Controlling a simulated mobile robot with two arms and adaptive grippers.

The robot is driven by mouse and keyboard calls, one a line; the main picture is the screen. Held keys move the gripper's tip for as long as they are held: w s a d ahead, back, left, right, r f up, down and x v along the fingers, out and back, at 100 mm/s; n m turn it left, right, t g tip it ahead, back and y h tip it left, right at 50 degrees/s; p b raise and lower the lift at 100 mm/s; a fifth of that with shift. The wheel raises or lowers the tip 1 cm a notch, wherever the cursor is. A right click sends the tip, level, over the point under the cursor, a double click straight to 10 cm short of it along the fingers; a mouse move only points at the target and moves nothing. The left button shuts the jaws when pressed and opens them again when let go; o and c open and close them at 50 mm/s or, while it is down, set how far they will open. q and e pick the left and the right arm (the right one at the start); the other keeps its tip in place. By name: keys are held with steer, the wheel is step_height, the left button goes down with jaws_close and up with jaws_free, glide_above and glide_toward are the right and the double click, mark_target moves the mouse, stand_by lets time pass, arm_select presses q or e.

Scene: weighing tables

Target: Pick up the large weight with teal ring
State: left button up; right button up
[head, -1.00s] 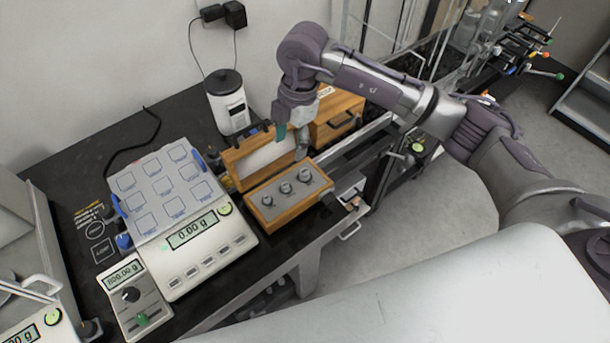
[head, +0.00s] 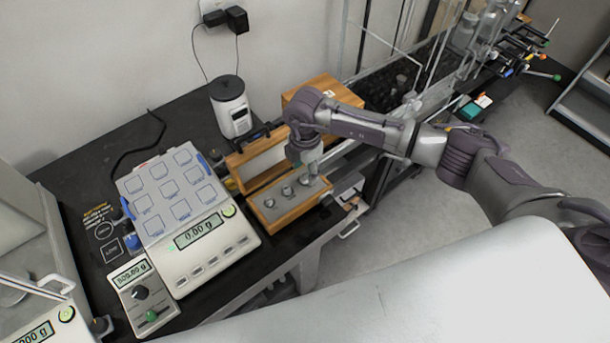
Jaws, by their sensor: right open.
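Silvery weights sit upright in a row in the grey insert of an open wooden box (head: 292,215). They are a left weight (head: 269,203), a middle weight (head: 287,191) and a right-hand weight (head: 304,181), which is partly covered by my gripper. The rings are too small to tell their colours, so I cannot tell which weight has the teal one. My right gripper (head: 311,172) is open and points down at the right end of the box, close to the right-hand weight. I cannot tell whether it touches that weight. My left gripper is out of view.
The box's raised lid (head: 260,160) stands behind the weights. A balance (head: 205,250) reading 0.00 g is to the left, with a small display unit (head: 140,298) beside it. A white canister (head: 231,108) and another wooden box (head: 318,90) stand behind.

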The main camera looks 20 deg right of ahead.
steer(key=shift+f, duration=0.95)
steer(key=shift+c, duration=0.4)
jaws_close()
steer(key=shift+r, duration=0.1)
